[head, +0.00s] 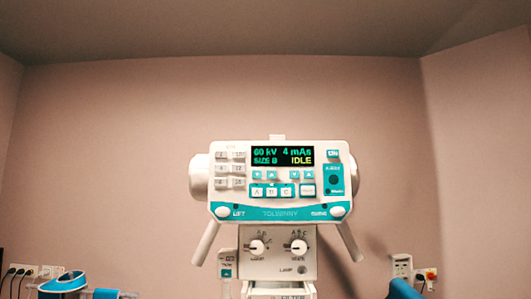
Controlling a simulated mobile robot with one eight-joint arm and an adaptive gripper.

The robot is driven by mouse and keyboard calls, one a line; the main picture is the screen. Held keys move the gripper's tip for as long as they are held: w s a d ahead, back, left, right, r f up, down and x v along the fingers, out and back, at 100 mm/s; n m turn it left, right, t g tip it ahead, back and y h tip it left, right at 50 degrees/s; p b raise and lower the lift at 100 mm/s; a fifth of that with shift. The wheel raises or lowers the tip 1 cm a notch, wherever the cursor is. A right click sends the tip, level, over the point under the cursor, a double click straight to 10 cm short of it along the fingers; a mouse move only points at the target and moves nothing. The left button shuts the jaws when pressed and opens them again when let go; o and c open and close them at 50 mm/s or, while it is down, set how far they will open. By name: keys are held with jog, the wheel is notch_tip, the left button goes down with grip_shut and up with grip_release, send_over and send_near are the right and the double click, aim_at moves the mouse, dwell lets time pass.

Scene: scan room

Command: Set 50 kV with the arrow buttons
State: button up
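The X-ray control panel (278,212) faces me near the middle of the head view. Its lit display (282,156) reads 60 kV, 4 mAs and IDLE, with small text that looks like SIZE B. Below the display are two pairs of small light-blue arrow buttons. The left pair (261,175) lies under the kV reading, and the right pair (299,175) lies under the mAs reading. The arrow directions are too small to tell surely. Nothing covers the buttons. My gripper is not in view.
Lettered buttons (271,191) lie just below the arrows. Grey number buttons (230,169) are on the left, and a teal block (334,180) is on the right. Two knobs (278,247) sit underneath. Slanted handles (206,243) flank the unit. Wall sockets (402,267) are at lower right.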

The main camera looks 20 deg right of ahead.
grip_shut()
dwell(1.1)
